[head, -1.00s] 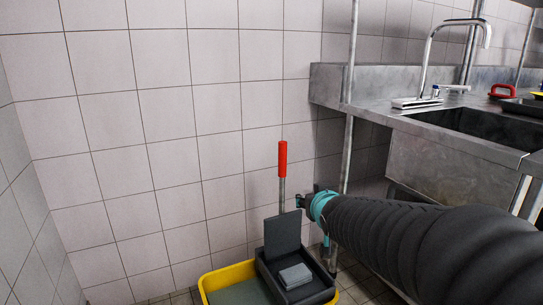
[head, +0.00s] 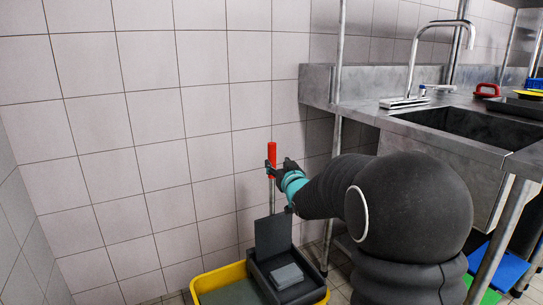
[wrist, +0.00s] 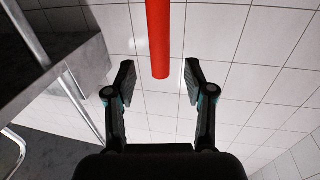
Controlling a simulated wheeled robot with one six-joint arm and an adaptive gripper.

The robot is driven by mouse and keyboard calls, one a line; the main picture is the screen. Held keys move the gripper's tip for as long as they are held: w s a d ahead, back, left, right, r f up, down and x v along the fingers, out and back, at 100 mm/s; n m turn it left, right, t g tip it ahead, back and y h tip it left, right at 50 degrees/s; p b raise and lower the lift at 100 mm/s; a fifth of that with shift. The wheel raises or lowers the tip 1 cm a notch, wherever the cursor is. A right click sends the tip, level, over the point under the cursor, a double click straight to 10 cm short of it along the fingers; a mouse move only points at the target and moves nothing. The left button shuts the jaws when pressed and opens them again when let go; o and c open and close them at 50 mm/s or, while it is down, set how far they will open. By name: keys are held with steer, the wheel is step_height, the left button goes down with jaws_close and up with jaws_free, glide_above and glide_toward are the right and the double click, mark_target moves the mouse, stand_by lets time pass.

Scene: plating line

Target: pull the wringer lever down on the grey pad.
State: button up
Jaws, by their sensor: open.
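The wringer lever stands upright, with a red handle (head: 272,147) on a grey metal rod (head: 271,196). The red handle also shows in the wrist view (wrist: 159,38), between the two fingers. My gripper (head: 278,165) is open at the lower part of the red handle, with a finger to each side; I cannot tell whether either touches it. The dark wringer box (head: 256,283) has an upright grey plate (head: 272,237) at its back. A light grey pad (head: 287,273) lies in the box, below the lever.
The wringer sits on a yellow bucket (head: 213,277) by the tiled wall (head: 130,170). A steel sink counter (head: 440,130) with a tap stands to the right, its upright pole (head: 337,140) close to my arm. The area left of the lever is clear.

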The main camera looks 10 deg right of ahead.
mark_target(273, 158)
steer(key=w, duration=0.5)
steer(key=w+p, duration=0.1)
steer(key=w, duration=0.1)
steer(key=shift+w+a, duration=0.15)
steer(key=shift+a, duration=0.25)
jaws_close()
